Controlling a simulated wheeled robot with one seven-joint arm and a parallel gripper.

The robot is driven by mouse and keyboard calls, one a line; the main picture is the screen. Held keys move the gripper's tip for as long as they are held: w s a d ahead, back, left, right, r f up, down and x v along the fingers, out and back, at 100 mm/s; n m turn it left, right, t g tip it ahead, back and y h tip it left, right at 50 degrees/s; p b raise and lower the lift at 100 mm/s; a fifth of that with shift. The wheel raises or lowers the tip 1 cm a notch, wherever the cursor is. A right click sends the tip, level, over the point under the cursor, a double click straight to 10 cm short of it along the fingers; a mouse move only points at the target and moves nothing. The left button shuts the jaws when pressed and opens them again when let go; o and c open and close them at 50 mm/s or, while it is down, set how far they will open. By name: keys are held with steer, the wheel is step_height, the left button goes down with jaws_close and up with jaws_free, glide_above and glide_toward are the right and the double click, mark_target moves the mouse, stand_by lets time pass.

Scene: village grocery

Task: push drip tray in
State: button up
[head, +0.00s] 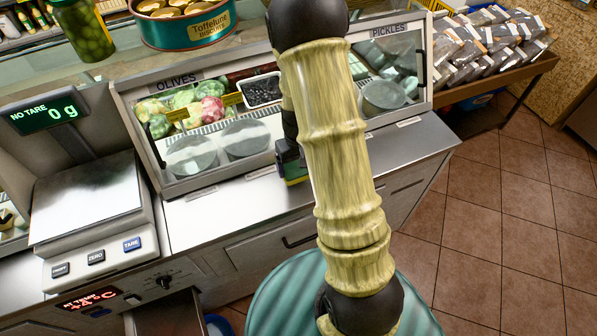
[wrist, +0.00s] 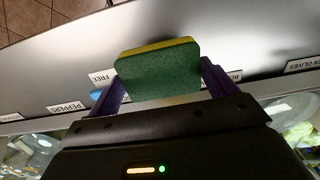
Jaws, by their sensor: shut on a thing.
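What looks like the drip tray (head: 168,318) is a grey, drawer-like piece standing out from the counter front at the bottom left of the head view, below the knob and temperature display. The bottom edge of the picture cuts it off. My gripper (wrist: 160,84) is shut on a green sponge (wrist: 157,68) with a yellow layer, held between its purple fingers. In the head view the sponge (head: 294,172) is partly behind my arm, over the steel counter in front of the olives case, up and right of the tray. Whether the sponge touches the counter I cannot tell.
A scale (head: 90,205) reading 0 g stands at the left. The glass-fronted olives case (head: 205,135) lines the back of the counter (head: 225,212). A dark handle (head: 299,241) juts from the counter front. Tiled floor (head: 510,220) is open at the right.

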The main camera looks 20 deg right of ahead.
mark_target(298, 173)
steer(key=shift+f, duration=2.05)
steer(key=shift+f, duration=0.2)
steer(key=o, duration=0.8)
steer(key=shift+r, duration=0.1)
step_height(298, 173, up, 12)
steer(key=shift+r+b, duration=0.15)
steer(key=shift+b, duration=0.25)
